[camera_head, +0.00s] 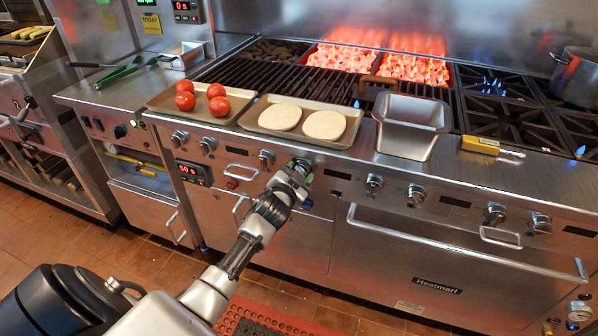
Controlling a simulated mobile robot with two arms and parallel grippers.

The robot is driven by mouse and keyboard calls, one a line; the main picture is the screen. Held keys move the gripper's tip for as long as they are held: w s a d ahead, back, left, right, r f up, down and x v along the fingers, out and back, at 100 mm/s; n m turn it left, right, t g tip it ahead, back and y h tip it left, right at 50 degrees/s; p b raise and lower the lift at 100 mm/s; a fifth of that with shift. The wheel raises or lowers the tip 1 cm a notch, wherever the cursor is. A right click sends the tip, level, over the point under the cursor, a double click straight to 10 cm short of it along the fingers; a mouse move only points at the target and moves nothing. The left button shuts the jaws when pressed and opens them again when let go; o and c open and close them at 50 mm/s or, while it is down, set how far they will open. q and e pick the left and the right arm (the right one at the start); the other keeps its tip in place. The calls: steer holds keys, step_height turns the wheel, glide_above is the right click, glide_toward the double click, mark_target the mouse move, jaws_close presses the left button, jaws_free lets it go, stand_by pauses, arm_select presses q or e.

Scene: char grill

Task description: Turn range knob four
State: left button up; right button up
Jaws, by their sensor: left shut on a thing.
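The steel range has a row of round metal knobs along its front panel (450,202). My left gripper (299,169) reaches up to this panel and is shut on the fourth knob from the left, just below the tray of flat breads. The gripper's fingers hide most of that knob, so its turn angle cannot be told. The third knob (266,158) shows to the left of the gripper, and another knob (373,184) to its right. My right gripper is not in view.
Above the panel stand a tray with several tomatoes (216,107), a tray with two flat breads (324,124) and a metal pan (412,112). Glowing coals (342,58) and lit burners lie behind. An oven handle (465,246) juts out at the right.

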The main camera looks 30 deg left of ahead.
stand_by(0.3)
arm_select(q)
steer(key=o, duration=0.9)
steer(key=v, duration=1)
steer(key=shift+s, duration=0.4)
